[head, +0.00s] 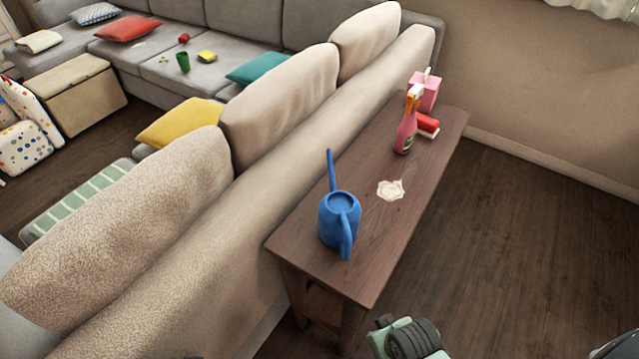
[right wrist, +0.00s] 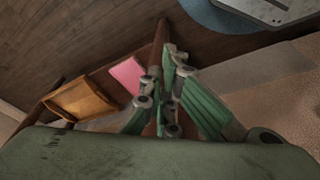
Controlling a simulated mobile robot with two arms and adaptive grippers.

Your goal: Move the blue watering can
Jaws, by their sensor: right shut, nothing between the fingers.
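The blue watering can (head: 338,222) stands upright near the front end of the narrow wooden table (head: 348,275) in the head view. Its long thin spout points to the back and its handle faces the near side. My right gripper (right wrist: 166,70) shows in the right wrist view with its green fingers together and nothing between them. The watering can cannot be made out in that view. A green and black part of my arm shows at the bottom of the head view, apart from the can. My left gripper is not in view.
A pink spray bottle (head: 404,132), a red item (head: 428,124) and a pink box (head: 425,90) stand toward the table's far end. A whitish patch (head: 390,190) lies mid-table. A beige sofa (head: 250,215) borders the table's left side. The wooden floor (head: 530,235) is clear on the right.

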